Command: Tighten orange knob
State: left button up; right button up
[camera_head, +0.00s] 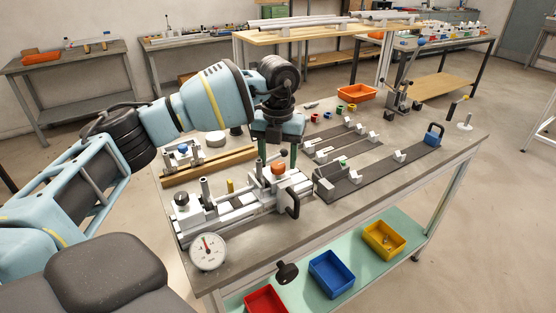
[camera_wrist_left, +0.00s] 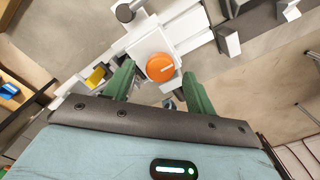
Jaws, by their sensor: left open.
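The orange knob (camera_head: 278,168) sits on a white block of the frame jig (camera_head: 236,206) near the front of the table. In the left wrist view the knob (camera_wrist_left: 160,68) is a round orange disc with a pale mark on its face. My left gripper (camera_head: 278,158) points down over the knob. Its green fingers are apart; in the left wrist view the open gripper (camera_wrist_left: 160,84) has one finger on each side of the knob, with visible gaps. I cannot tell the exact height of the fingertips against the knob. My right gripper is not in view.
A black handle (camera_head: 292,203) stands at the jig's right end. A dial gauge (camera_head: 208,252) is at its front left. Dark rails with white blocks (camera_head: 375,175) lie to the right. An orange bin (camera_head: 356,93) stands at the back. Blue (camera_head: 331,274) and yellow bins (camera_head: 384,240) sit on the lower shelf.

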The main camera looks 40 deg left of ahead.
pick_arm(q)
jog(key=shift+f, duration=0.7)
jog(key=c, duration=1)
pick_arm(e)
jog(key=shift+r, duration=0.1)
